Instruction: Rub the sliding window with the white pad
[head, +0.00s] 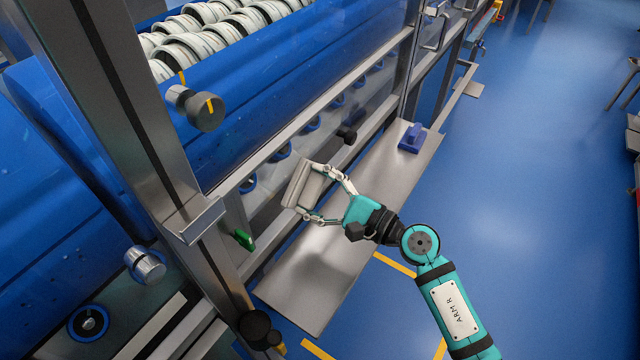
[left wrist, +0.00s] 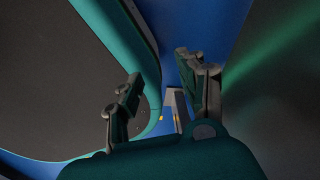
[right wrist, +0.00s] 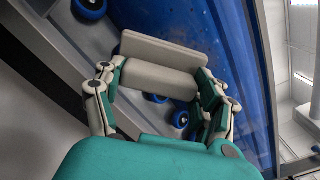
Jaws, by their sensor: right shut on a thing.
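The white pad (head: 302,184) is a pale block with a grip bar, held tilted above the steel shelf. It also shows in the right wrist view (right wrist: 158,50). My right gripper (head: 320,193) is shut on it, fingers on both ends of the bar. The sliding window (head: 372,82) seems to be the clear pane in the steel frame beyond the pad, with blue wheels showing through. I cannot tell whether the pad touches it. My left gripper (left wrist: 165,90) is not in the head view; in its wrist view the fingers are apart and empty.
A steel shelf (head: 300,275) runs along the frame, with a blue block with a handle (head: 411,138) at its far end. A dark knob (head: 346,134) and a green-tipped part (head: 244,240) stick out nearby.

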